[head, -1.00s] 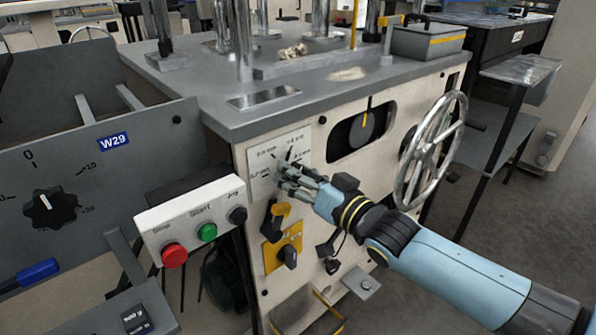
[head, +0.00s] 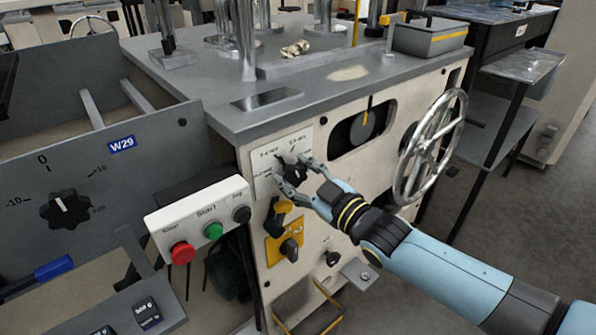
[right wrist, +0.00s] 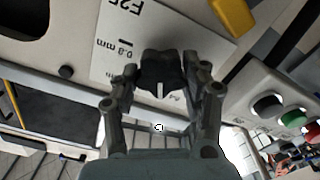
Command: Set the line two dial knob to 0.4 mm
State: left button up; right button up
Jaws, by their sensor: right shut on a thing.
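A black dial knob (head: 293,172) sits on a white label plate (head: 262,186) on the front of the cream machine. My right gripper (head: 291,178) is at this knob, its two fingers on either side. In the right wrist view the knob (right wrist: 162,68) is between the fingertips of my right gripper (right wrist: 165,82), which is shut on it. A white pointer line on the knob points toward the bottom of that view. The print "0.8 mm" shows on the plate (right wrist: 185,38); other print near the fingers is partly hidden or unreadable. My left gripper is not in view.
Below the plate are a black-and-yellow lever (head: 279,214) and a yellow switch plate (head: 273,252). A button box (head: 198,219) stands left, a handwheel (head: 431,148) right. Another black knob (head: 66,209) is on the grey W29 panel.

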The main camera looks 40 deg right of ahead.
jog(key=shift+n, duration=0.5)
jog(key=shift+f, duration=0.1)
jog(key=o, duration=1.2)
jog(key=s, duration=0.8)
jog(key=s+d, duration=0.1)
jog(key=s, duration=0.3)
jog(key=shift+w, duration=0.1)
